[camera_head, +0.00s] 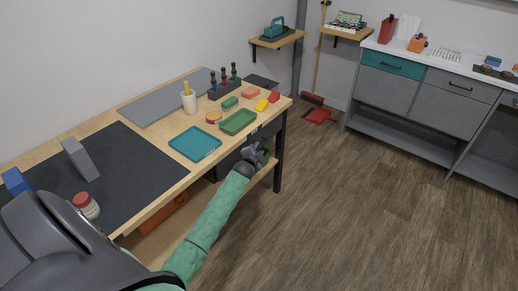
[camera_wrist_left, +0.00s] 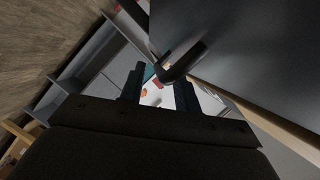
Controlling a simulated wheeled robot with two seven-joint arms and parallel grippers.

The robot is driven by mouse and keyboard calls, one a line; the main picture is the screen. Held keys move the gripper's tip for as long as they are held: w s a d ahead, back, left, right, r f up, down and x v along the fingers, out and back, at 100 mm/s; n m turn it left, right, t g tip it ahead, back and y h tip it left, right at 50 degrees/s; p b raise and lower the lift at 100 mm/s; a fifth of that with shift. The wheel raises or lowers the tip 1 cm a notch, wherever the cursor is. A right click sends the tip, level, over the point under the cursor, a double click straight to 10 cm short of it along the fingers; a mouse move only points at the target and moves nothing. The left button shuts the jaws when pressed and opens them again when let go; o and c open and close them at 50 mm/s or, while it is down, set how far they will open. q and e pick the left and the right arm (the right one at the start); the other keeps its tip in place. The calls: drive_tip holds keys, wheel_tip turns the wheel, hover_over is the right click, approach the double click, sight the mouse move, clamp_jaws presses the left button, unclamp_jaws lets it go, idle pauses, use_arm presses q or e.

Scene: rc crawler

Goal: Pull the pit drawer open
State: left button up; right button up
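The pit drawer (camera_head: 229,160) is a dark grey front under the right part of the wooden workbench; my arm and gripper partly cover it. In the left wrist view the dark grey panel (camera_wrist_left: 245,55) fills the upper right, with a dark bar handle (camera_wrist_left: 184,62) standing out from it. My left gripper (camera_head: 262,155) is at the drawer front, below the bench edge. In the left wrist view its two fingers (camera_wrist_left: 160,92) are apart, with the handle's end close to the gap between their tips. I cannot tell whether they touch it. My right gripper is not in view.
The workbench (camera_head: 150,217) carries a teal tray (camera_head: 195,143), a green tray (camera_head: 238,122) and small tools. Its dark leg (camera_head: 279,160) stands close to the right of my gripper. Open wooden floor (camera_head: 370,215) lies to the right, before a grey cabinet (camera_head: 455,105).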

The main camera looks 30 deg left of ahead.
use_arm(q)
drive_tip(key=shift+w+a+f, duration=0.15)
drive_tip(key=shift+w, duration=0.5)
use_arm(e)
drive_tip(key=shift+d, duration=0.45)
use_arm(q)
drive_tip(key=shift+c, duration=0.2)
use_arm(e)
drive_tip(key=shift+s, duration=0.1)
use_arm(q)
clamp_jaws()
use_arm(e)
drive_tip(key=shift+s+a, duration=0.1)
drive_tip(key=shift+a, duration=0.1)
